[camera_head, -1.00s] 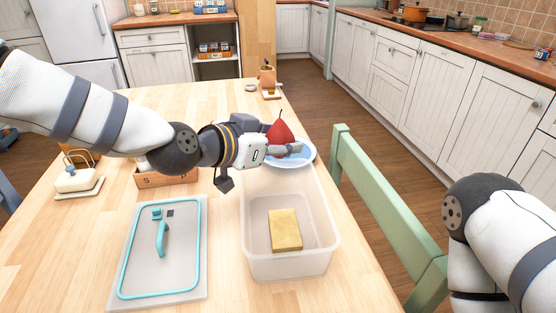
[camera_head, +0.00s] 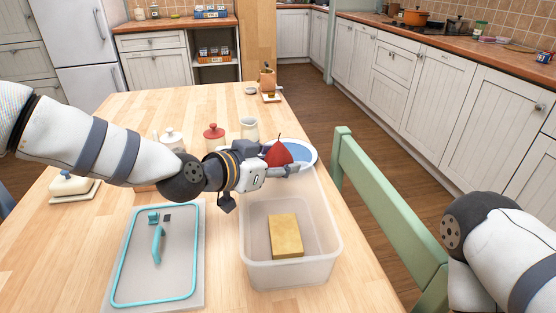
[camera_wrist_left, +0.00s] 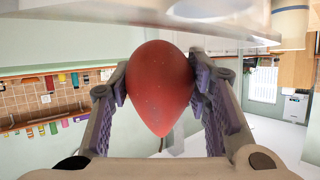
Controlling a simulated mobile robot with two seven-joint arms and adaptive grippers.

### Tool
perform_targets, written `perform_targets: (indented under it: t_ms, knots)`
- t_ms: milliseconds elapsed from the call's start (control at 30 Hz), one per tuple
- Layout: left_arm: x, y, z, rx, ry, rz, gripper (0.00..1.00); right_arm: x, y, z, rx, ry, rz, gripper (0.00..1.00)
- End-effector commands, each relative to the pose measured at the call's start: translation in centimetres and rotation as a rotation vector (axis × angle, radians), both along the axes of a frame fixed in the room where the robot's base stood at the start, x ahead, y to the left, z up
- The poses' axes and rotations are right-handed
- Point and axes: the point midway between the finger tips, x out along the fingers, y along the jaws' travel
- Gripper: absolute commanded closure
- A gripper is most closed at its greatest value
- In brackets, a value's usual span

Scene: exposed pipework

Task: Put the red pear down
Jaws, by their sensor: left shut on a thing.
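The red pear (camera_head: 279,154) is between the fingers of my left gripper (camera_head: 286,170), above the near rim of a blue and white plate (camera_head: 305,151). In the left wrist view, the pear (camera_wrist_left: 161,85) sits between both purple-padded fingers of the left gripper (camera_wrist_left: 163,95), which is shut on it. The gripper hides part of the pear and part of the plate in the head view. My right arm shows at the right edge, but its gripper is out of view.
A clear plastic box (camera_head: 322,262) with a yellow block (camera_head: 286,235) inside stands in front of the gripper. A teal-edged lid (camera_head: 180,262) lies left of it. Jars, including a red-lidded one (camera_head: 214,137), stand behind the arm. A green chair (camera_head: 385,215) is at the right.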

Motion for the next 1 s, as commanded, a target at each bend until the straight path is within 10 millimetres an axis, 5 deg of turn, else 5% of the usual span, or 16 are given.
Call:
perform_targets:
  t_ms: [67,100,200,500,667,1000]
  knots:
    - [-0.2,0.0,-0.8,0.003,0.015,-0.003,0.89,-0.1,0.0,-0.1,0.000,0.003,0.000,1.00]
    - [-0.3,0.0,-0.8,0.004,0.017,-0.003,0.54,-0.1,0.0,-0.1,0.000,0.003,0.000,1.00]
    - [-0.3,0.0,-1.0,0.005,0.019,-0.003,0.36,-0.1,0.0,-0.1,0.000,0.003,0.000,1.00]
    - [-0.3,0.1,-0.9,0.005,0.020,-0.002,0.36,-0.1,0.0,-0.1,0.000,0.003,0.000,1.00]
    - [-0.4,0.1,0.9,0.003,0.013,-0.002,0.36,0.4,0.0,0.5,0.000,-0.015,0.000,1.00]
    - [-6.1,5.2,4.5,0.002,0.005,-0.001,0.36,2.3,0.0,2.4,0.001,-0.078,-0.002,1.00]
